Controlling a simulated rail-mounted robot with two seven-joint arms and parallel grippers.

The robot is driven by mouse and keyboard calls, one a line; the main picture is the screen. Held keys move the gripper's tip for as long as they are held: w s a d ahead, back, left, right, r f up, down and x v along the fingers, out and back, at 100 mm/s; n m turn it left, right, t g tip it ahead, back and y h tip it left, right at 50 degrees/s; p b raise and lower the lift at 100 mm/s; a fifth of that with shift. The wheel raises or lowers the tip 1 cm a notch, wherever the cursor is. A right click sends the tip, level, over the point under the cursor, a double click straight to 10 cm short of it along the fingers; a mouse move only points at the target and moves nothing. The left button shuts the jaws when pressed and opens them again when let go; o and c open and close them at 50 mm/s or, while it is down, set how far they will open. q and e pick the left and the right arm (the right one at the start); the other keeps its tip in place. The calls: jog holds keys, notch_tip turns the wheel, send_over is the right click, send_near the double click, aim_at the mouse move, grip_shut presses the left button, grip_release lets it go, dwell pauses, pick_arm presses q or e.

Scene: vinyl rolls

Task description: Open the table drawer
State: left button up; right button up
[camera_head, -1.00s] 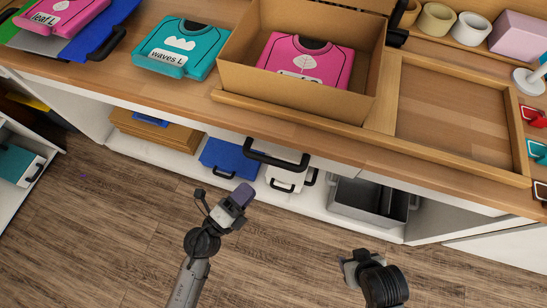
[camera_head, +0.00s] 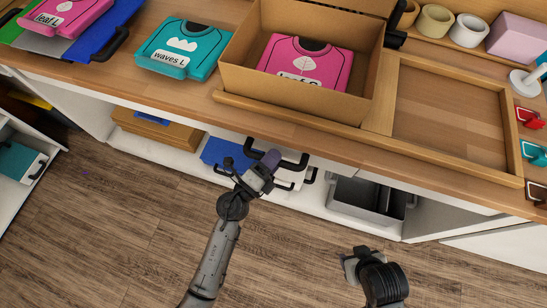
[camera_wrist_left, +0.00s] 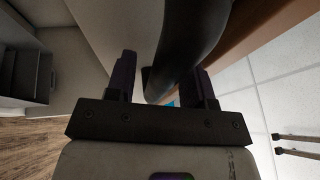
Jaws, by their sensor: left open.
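The drawer's black bar handle (camera_head: 291,164) sticks out from the front of the wooden table (camera_head: 330,145), just under its top edge. The drawer appears closed. My left gripper (camera_head: 252,168) is at the left part of this handle, with its jaws open. In the left wrist view the dark handle (camera_wrist_left: 188,40) runs between the two spread fingers (camera_wrist_left: 163,82); whether either finger touches it I cannot tell. My right gripper (camera_head: 360,264) hangs over the floor, away from the table, and its jaws are not clear.
On the table are a cardboard box (camera_head: 300,100) with a pink shirt pack, a teal shirt pack (camera_head: 176,48) and a wooden tray (camera_head: 455,110). Below are a blue case (camera_head: 220,152) and a grey metal bin (camera_head: 365,198). The floor in front is clear.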

pick_arm(q)
jog(key=shift+c, duration=0.2)
jog(key=c, duration=0.6)
grip_shut()
pick_arm(e)
jog(key=shift+d, duration=0.1)
